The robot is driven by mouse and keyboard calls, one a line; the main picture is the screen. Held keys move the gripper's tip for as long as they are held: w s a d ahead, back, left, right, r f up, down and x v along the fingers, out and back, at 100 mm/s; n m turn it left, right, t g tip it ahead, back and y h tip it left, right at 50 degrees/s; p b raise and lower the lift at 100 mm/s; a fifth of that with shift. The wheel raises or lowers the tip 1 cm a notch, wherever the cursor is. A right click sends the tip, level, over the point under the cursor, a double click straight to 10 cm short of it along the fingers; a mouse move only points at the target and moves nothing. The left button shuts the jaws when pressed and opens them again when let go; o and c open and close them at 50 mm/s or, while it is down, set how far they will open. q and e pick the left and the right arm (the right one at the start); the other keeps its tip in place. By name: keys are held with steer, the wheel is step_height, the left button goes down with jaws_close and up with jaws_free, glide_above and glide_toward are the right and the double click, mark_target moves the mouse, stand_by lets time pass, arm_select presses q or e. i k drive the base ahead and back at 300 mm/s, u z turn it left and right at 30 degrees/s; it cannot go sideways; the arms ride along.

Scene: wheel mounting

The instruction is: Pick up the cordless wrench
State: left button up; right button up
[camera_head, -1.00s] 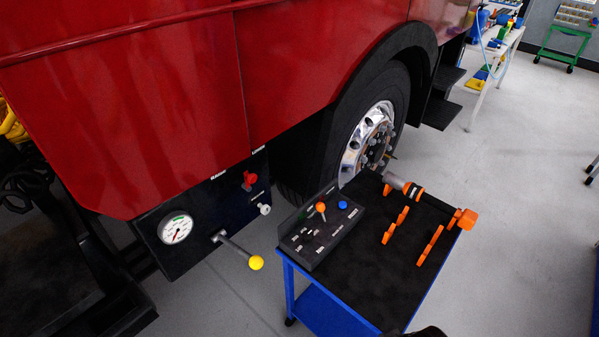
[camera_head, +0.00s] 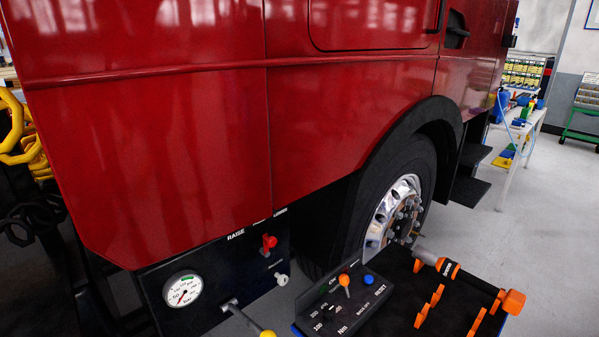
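The cordless wrench (camera_head: 446,267) lies along the far side of the blue cart's black top, at the lower right of the head view. It has a grey nose at its left end, an orange and black body and an orange block (camera_head: 513,302) at its right end. It lies just in front of the truck wheel (camera_head: 397,212). Neither of my grippers shows in the view.
The cart top (camera_head: 392,317) also carries a black control box (camera_head: 344,300) with knobs and several orange holders (camera_head: 430,306). A red truck stands behind, with a gauge panel (camera_head: 183,290) and a yellow-knobbed lever (camera_head: 267,333). Open floor (camera_head: 549,220) lies to the right.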

mark_target(513, 301)
steer(key=z, duration=1.35)
